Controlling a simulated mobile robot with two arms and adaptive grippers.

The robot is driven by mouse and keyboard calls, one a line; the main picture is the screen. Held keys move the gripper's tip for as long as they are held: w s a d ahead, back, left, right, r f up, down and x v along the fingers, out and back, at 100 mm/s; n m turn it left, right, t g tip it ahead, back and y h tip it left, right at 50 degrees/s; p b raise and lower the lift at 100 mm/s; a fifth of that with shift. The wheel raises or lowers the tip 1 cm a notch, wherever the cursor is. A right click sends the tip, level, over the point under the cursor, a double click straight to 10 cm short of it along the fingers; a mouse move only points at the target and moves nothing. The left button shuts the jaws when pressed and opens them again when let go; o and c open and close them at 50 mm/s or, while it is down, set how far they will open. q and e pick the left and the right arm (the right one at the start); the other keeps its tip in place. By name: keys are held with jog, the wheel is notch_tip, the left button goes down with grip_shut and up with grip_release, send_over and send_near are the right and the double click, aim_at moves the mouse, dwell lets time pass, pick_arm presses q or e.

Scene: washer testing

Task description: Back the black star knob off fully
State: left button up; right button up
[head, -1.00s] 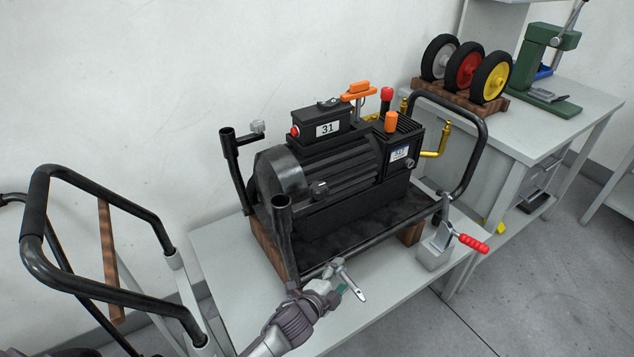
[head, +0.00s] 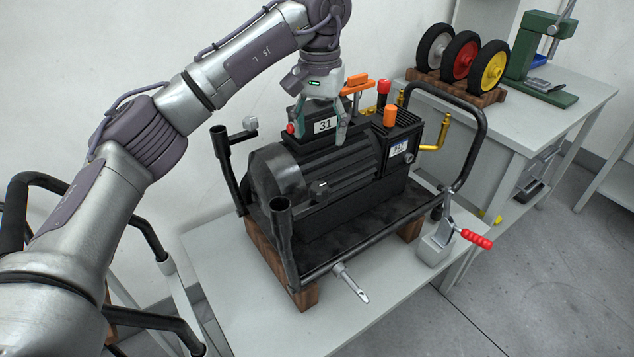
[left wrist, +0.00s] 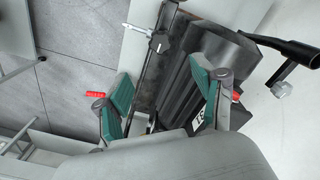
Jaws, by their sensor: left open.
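A black star knob (head: 319,187) sits on the near side of the black motor unit (head: 350,200), below its cooling fins. A dark knob with a pale centre (left wrist: 159,42) shows in the left wrist view and looks like the same one. My right gripper is out of view.
A tubular black frame (head: 478,120) surrounds the motor on the grey bench (head: 240,270). A silver lever (head: 350,283) sticks out in front. A red-handled clamp (head: 440,240) stands at right. Wheels (head: 460,58) and a green press (head: 535,48) are behind.

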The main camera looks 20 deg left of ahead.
aim_at(320, 186)
pick_arm(q)
notch_tip(320, 186, down, 14)
jog(key=shift+r+p, duration=0.2)
jog(key=shift+p, duration=0.65)
jog(key=c, duration=1.1)
jog(key=shift+c, duration=0.2)
